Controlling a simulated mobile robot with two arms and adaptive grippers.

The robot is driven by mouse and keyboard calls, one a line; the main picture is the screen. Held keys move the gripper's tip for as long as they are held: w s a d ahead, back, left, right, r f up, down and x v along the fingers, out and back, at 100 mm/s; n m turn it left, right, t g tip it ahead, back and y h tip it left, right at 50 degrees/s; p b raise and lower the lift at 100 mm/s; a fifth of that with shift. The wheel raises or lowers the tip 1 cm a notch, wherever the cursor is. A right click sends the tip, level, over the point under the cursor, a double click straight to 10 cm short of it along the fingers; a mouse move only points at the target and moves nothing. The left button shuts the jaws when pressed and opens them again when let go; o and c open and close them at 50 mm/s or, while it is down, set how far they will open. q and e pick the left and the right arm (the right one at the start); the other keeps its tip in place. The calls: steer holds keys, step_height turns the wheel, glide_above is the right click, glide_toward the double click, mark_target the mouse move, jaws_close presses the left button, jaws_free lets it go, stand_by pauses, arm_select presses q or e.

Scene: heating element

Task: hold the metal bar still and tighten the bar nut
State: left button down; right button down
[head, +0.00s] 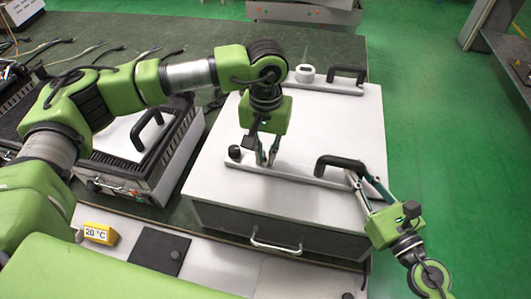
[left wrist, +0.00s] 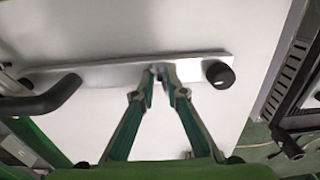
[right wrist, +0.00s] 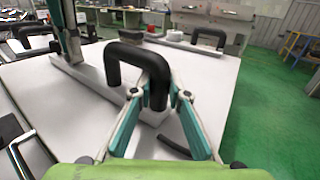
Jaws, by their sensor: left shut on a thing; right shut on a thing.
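The metal bar (head: 303,180) lies across the front of the white lid of a large box. It also shows in the left wrist view (left wrist: 110,73). The black round bar nut (head: 235,153) is at the bar's left end in the head view; in the left wrist view the nut (left wrist: 220,75) is right of my fingertips, apart from them. My left gripper (head: 267,162) points down and is shut on the bar near the nut. My right gripper (head: 352,176) is shut on one leg of the black handle (right wrist: 132,58) at the bar's other end.
A second bar with a white round knob (head: 305,73) and a black handle (head: 347,72) lies at the lid's back. A smaller heater (head: 140,140) stands left. A yellow 20 °C display (head: 98,233) sits in front. The lid's middle (head: 325,125) is clear.

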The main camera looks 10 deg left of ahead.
mark_target(266, 160)
arm_select(q)
steer(key=shift+m, duration=1.6)
steer(key=c, duration=2)
jaws_free()
steer(key=shift+c, duration=0.2)
step_height(266, 160, up, 12)
